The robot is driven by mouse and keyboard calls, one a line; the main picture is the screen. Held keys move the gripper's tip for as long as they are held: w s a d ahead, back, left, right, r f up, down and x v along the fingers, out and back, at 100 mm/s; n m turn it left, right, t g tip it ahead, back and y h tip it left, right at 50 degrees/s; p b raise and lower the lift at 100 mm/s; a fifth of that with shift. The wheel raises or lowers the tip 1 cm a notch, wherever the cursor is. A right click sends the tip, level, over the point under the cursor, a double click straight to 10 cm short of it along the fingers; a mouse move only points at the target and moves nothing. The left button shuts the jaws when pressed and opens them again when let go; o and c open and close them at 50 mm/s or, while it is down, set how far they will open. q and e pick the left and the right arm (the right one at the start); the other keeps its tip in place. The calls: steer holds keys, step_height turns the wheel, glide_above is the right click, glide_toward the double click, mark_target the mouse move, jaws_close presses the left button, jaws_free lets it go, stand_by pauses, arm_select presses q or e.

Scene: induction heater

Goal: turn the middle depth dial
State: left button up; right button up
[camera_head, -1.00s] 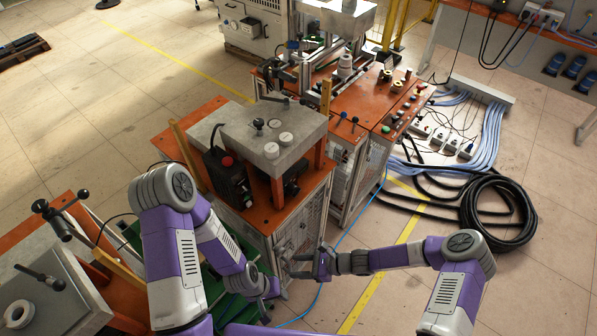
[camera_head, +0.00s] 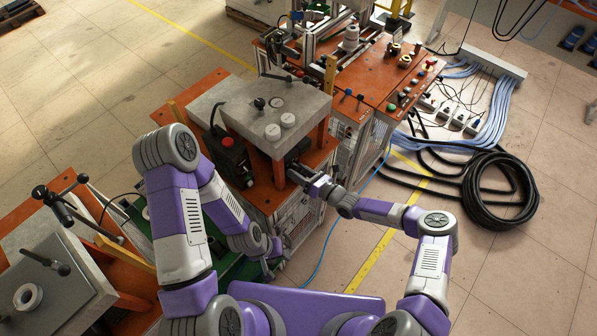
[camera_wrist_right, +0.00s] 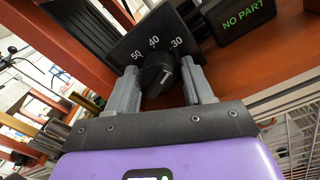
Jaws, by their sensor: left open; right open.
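In the right wrist view the depth dial (camera_wrist_right: 157,76) is a black round knob with a white mark. It sits on a black plate (camera_wrist_right: 150,38) printed 50, 40 and 30. My right gripper (camera_wrist_right: 161,84) is open, its two grey fingers on either side of the knob with no clear contact. In the head view my right gripper (camera_head: 296,171) is at the front of the middle station, under its grey top block (camera_head: 262,108); the dial is hidden there. My left gripper (camera_head: 274,256) is low beside the station's cabinet and away from the dial.
A black "NO PART" indicator box (camera_wrist_right: 240,15) stands right of the dial plate. Orange posts (camera_wrist_right: 62,52) rise to the left. A black box with a red button (camera_head: 228,142) is on the station's left side. Black coiled cable (camera_head: 500,188) lies on the floor at right.

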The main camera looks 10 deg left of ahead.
steer(key=shift+a, duration=0.1)
steer(key=c, duration=0.8)
steer(key=n+p, duration=0.2)
steer(key=n, duration=0.1)
steer(key=shift+n, duration=0.3)
steer(key=shift+n+p, duration=1.05)
steer(key=shift+n, duration=0.75)
steer(key=o, duration=0.8)
